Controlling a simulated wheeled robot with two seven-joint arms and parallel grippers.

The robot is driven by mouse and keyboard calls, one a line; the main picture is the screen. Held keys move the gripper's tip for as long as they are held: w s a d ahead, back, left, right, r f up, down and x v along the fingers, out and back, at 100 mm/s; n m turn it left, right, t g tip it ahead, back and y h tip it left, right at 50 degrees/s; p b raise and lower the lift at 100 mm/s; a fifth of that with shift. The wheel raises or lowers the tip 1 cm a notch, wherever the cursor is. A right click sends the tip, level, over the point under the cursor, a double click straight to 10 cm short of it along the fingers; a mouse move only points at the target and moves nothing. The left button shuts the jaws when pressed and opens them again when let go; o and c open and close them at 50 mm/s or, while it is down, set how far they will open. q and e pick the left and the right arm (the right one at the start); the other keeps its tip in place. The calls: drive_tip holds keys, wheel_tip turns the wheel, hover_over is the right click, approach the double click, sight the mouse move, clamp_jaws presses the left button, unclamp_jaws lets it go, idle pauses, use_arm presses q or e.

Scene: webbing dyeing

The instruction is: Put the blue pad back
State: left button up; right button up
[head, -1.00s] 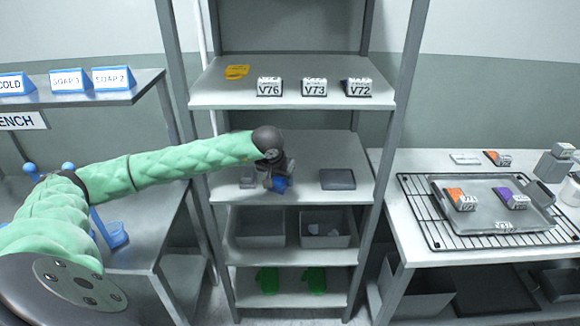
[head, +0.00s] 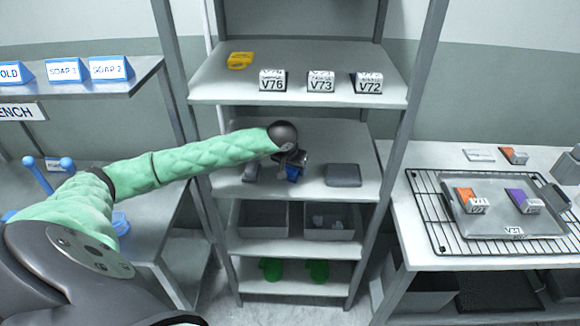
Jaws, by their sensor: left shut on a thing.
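My left gripper (head: 291,164) reaches in over the second shelf of the rack and is shut on the blue pad (head: 293,174). Only a small blue part of the pad shows below the gripper; the fingers and wrist hide the rest. The pad is at or just above the shelf surface; I cannot tell whether it touches. A dark grey pad (head: 343,175) lies flat on the same shelf to the right, apart from the gripper. A grey item (head: 250,172) lies to the left, partly hidden by my arm. My right gripper is not in view.
The shelf above holds a yellow item (head: 240,60) and white blocks marked V76 (head: 272,82), V73 (head: 320,83) and V72 (head: 368,84). Grey bins (head: 330,234) stand below. Rack posts flank the shelf. A tray (head: 462,222) lies on the right table.

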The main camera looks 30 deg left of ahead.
sight(289, 170)
use_arm(q)
drive_tip(key=o, duration=1)
drive_tip(key=shift+s, duration=0.25)
drive_tip(key=shift+w, duration=0.1)
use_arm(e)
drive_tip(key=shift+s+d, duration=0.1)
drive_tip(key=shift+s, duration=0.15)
